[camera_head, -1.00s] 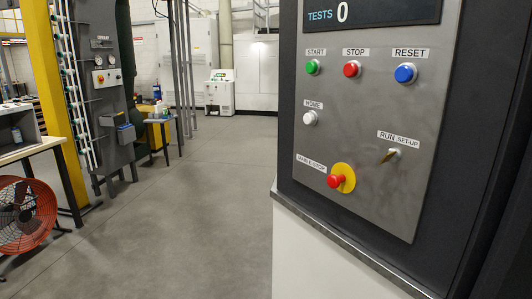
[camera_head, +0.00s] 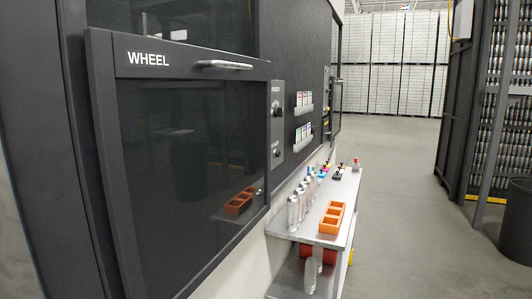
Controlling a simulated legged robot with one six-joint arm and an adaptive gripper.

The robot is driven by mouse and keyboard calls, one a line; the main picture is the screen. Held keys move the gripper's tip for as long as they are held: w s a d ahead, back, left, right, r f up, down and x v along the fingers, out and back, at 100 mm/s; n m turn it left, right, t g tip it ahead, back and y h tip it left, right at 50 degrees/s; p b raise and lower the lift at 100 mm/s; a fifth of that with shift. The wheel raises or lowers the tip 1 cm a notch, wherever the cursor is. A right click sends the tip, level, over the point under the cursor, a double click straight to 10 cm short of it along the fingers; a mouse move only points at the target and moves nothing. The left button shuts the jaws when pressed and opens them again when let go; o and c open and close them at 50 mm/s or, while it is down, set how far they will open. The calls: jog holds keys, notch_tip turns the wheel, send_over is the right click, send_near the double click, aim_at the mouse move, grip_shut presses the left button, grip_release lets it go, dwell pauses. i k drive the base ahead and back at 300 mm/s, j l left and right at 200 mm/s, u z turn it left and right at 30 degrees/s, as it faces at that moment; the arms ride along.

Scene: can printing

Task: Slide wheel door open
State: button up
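The wheel door (camera_head: 190,150) is a dark, tinted panel in a black frame on the left of the head view. It bears the white word WHEEL at its upper left. A short silver handle (camera_head: 225,65) is fixed near the top of its frame. The door covers its part of the machine front; whether it is fully shut cannot be told. My gripper is not in view.
A metal bench (camera_head: 335,215) stands along the machine, right of the door, with an orange tray (camera_head: 332,217), several silver cans (camera_head: 293,212) and small coloured items. A dark bin (camera_head: 517,222) stands at far right. The grey floor between is clear.

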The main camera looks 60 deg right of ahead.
aim_at(183, 131)
jog(key=z, duration=1.45)
